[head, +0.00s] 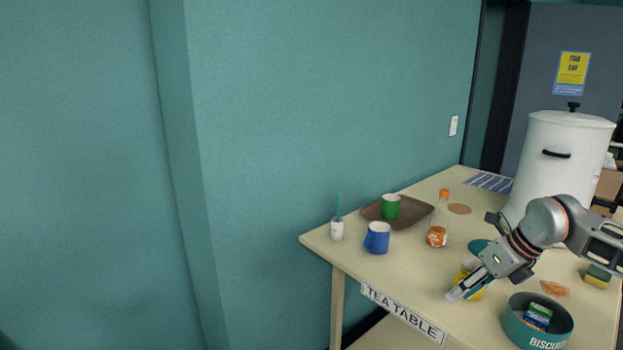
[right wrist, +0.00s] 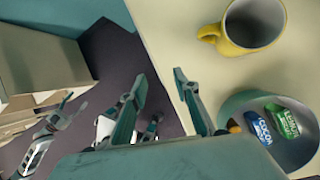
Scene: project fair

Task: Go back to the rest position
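My right gripper (head: 466,289) hangs over the front edge of the tea table (head: 400,276), in front of the yellow mug (head: 479,293), which it partly hides. In the right wrist view my right gripper (right wrist: 163,105) is open, with a wide gap and nothing between its fingers. The yellow mug (right wrist: 246,45) stands upright on the table, apart from the fingers. What looks like my left gripper (right wrist: 65,112) shows small at the left of the right wrist view, over the floor. Its opening is unclear. No left arm shows in the head view.
The teal biscuit tin (head: 513,328) with packets in it stands close to my right gripper. A blue mug (head: 377,238), a brown tray (head: 420,210) with a green mug (head: 390,206), a bottle (head: 438,220) and a white urn (head: 560,150) stand farther back. Floor left of the table looks clear.

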